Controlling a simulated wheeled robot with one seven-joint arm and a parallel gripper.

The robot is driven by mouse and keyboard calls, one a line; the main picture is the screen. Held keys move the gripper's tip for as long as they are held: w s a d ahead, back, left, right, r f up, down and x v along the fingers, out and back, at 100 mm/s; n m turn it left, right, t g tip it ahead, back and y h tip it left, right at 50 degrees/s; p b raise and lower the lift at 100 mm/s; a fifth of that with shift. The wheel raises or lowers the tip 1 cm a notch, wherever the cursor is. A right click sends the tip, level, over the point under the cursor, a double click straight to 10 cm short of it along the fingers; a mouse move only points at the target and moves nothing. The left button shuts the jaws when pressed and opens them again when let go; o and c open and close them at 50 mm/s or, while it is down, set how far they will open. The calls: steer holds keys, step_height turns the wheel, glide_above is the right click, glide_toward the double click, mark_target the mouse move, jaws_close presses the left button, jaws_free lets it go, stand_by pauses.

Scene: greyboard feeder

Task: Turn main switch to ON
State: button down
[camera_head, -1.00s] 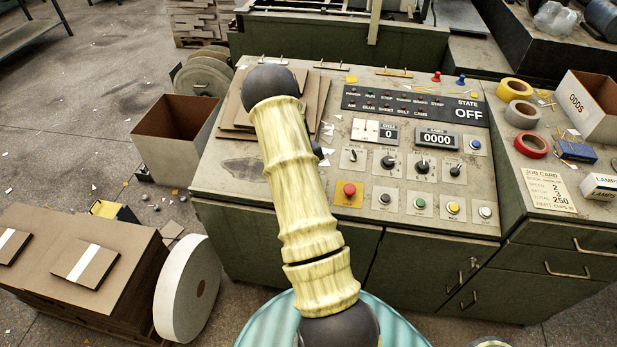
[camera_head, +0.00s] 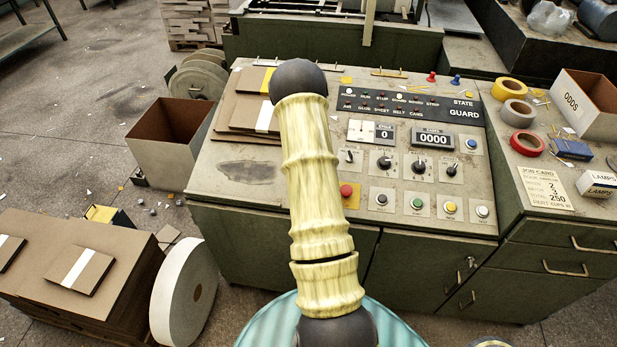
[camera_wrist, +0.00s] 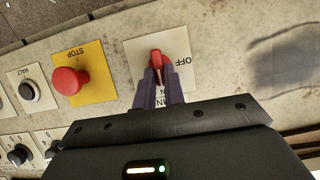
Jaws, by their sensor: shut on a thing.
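The main switch's red handle (camera_wrist: 155,60) shows in the wrist view on a pale plate (camera_wrist: 187,75). An OFF label is to the right of the handle; other lettering below it is partly hidden by the fingers. My gripper (camera_wrist: 158,76) has its two purple fingers shut on the handle. In the head view my arm hides the switch and the gripper. The state display (camera_head: 465,113) on the panel reads GUARD, and some small lamps beside it are lit.
A red stop button (camera_wrist: 69,81) on a yellow plate sits left of the switch in the wrist view. The panel (camera_head: 240,150) also carries several knobs and buttons. Stacked greyboard (camera_head: 238,107) lies at its back left.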

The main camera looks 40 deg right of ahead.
steer(key=shift+w+d+r, duration=0.1)
stand_by(0.3)
steer(key=c, duration=1.5)
jaws_free()
steer(key=r, duration=0.5)
steer(key=w+d+r+b, duration=0.1)
steer(key=r, duration=0.5)
steer(key=d+r, duration=0.1)
steer(key=r, duration=0.5)
steer(key=shift+w, duration=0.2)
